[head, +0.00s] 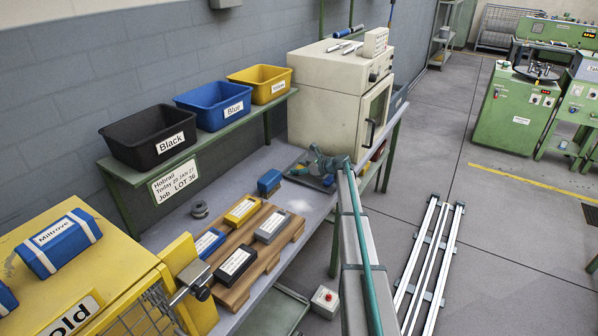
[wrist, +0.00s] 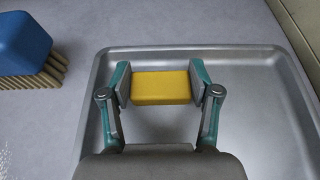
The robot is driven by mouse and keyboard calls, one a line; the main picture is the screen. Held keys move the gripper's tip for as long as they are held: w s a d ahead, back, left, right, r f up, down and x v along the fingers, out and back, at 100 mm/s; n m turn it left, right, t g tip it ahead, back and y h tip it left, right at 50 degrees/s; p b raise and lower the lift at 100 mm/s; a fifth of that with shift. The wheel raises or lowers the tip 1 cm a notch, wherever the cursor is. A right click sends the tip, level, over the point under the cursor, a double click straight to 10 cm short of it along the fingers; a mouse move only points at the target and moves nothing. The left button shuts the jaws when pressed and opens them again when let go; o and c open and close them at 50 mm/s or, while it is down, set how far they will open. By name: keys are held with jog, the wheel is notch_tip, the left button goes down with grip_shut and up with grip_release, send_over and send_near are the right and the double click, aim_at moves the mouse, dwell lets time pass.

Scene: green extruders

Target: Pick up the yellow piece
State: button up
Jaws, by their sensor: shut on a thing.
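The yellow piece (wrist: 161,87) is a plain block between the two fingers of my gripper (wrist: 162,82) in the wrist view. The teal-and-grey fingers touch its left and right ends and are shut on it. Beneath it is a shallow grey metal tray (wrist: 268,115); I cannot tell whether the piece touches the tray or is raised. In the head view my gripper (head: 318,163) is over the tray in front of the white oven, and the arm mostly hides the piece.
A blue-topped brush (wrist: 22,45) lies left of the tray. The white oven (head: 325,105) stands right behind my gripper. A wooden rack (head: 270,258) holds several labelled blocks. Black (head: 150,148), blue (head: 210,112) and yellow (head: 262,88) bins sit on the green shelf.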

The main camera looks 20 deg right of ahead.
jog(key=shift+r, duration=0.1)
jog(key=shift+r+b, duration=0.35)
jog(key=shift+r, duration=0.15)
jog(key=s+a+r+b, duration=0.1)
jog(key=s+r, duration=0.3)
jog(key=s+a+r+b, duration=0.1)
jog(key=s+a+r, duration=0.1)
jog(key=s+r, duration=0.2)
jog(key=s+a+r+b, duration=0.1)
jog(key=s+r, duration=0.3)
jog(key=s, duration=0.1)
jog(key=shift+s+a+b, duration=0.15)
jog(key=shift+a+b, duration=0.05)
jog(key=shift+b, duration=0.2)
jog(key=shift+f, duration=0.1)
